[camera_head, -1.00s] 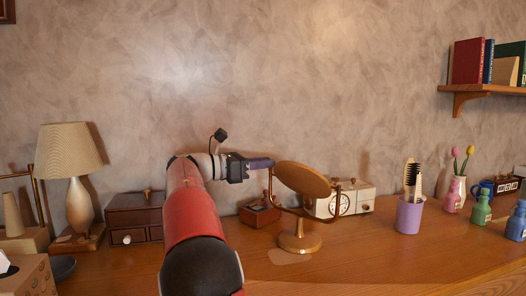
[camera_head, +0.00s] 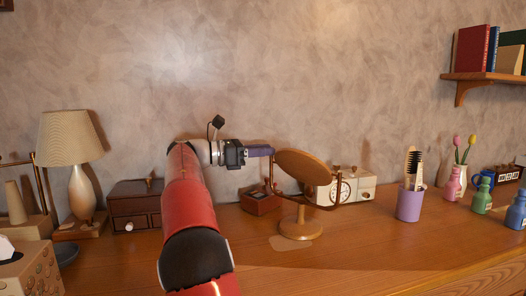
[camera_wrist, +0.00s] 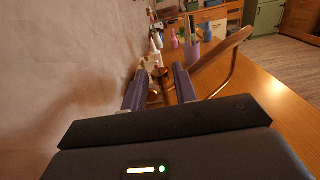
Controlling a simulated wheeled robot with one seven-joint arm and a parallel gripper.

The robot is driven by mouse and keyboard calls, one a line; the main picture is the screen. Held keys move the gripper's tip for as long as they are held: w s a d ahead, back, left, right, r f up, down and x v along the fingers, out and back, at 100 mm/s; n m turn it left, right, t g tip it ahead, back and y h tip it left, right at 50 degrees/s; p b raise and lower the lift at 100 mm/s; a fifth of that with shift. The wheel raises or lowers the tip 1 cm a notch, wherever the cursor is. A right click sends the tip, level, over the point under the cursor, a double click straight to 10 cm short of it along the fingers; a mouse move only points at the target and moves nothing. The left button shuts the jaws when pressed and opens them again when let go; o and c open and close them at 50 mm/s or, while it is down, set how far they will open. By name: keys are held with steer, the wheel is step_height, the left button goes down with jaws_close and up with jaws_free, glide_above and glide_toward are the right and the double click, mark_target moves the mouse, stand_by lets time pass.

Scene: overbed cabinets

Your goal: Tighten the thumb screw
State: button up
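The round wooden table mirror (camera_head: 307,165) stands on the desk on a round foot, its disc tilted in a brass-coloured yoke. My gripper (camera_head: 270,150) is at the left side of the mirror, its purple fingers level with the disc's upper left edge. In the wrist view, my gripper (camera_wrist: 160,86) is open with its two fingers apart. A small brassy knob (camera_wrist: 160,72), which may be the thumb screw, shows between the fingers, above part of the yoke's post (camera_wrist: 168,92). I cannot tell whether a finger touches it. The mirror disc (camera_wrist: 222,50) lies right of the right finger.
A small red-brown box (camera_head: 262,203) and a cream clock-like box (camera_head: 352,187) stand behind the mirror. A purple cup with brushes (camera_head: 409,204) and bottles stand right. A lamp (camera_head: 75,150) and drawer box (camera_head: 133,207) stand left.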

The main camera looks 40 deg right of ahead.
steer(key=v, duration=0.7)
steer(key=shift+w+a, duration=0.15)
steer(key=shift+a, duration=0.1)
